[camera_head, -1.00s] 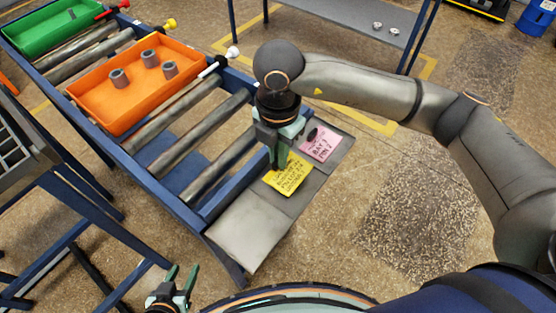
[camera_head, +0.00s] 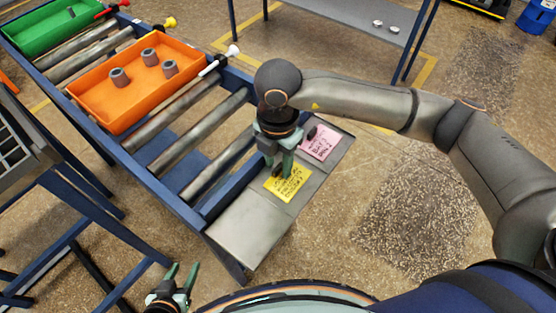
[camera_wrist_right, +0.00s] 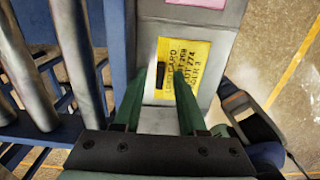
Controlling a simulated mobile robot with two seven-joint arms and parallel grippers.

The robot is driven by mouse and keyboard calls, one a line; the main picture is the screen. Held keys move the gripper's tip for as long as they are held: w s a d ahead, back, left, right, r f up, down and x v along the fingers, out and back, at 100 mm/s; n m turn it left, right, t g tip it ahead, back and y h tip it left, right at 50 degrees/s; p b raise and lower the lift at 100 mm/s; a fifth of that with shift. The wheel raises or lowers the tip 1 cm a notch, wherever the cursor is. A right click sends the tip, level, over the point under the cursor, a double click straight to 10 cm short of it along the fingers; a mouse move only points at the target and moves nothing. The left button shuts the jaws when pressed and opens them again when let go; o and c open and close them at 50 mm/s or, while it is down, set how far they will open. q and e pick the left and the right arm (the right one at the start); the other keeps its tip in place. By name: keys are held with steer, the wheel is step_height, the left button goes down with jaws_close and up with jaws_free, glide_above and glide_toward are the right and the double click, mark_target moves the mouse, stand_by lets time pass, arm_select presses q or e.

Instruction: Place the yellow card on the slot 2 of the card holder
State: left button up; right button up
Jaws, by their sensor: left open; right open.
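The yellow card (camera_head: 287,184) lies flat on the grey metal card holder (camera_head: 249,228), in its middle section, with dark writing on it. My right gripper (camera_head: 279,172) is open just above the far-left part of the card and hides a little of it. In the right wrist view the card (camera_wrist_right: 182,70) shows between and beyond the two green fingers (camera_wrist_right: 169,84); I cannot tell whether they touch it. A pink card (camera_head: 321,143) lies in the holder's far section. The near section is bare. My left gripper (camera_head: 177,279) is open and empty at the bottom, away from the holder.
A roller conveyor (camera_head: 187,150) with a blue frame adjoins the holder. An orange tray (camera_head: 137,82) with 3 grey cylindrical parts and a green tray (camera_head: 48,27) stand on it. A grey table (camera_head: 350,15) is at the back.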

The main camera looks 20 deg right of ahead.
mark_target(278, 167)
steer(key=shift+r, duration=0.1)
steer(key=shift+r, duration=0.2)
step_height(278, 167, up, 12)
steer(key=shift+f, duration=0.15)
stand_by(0.5)
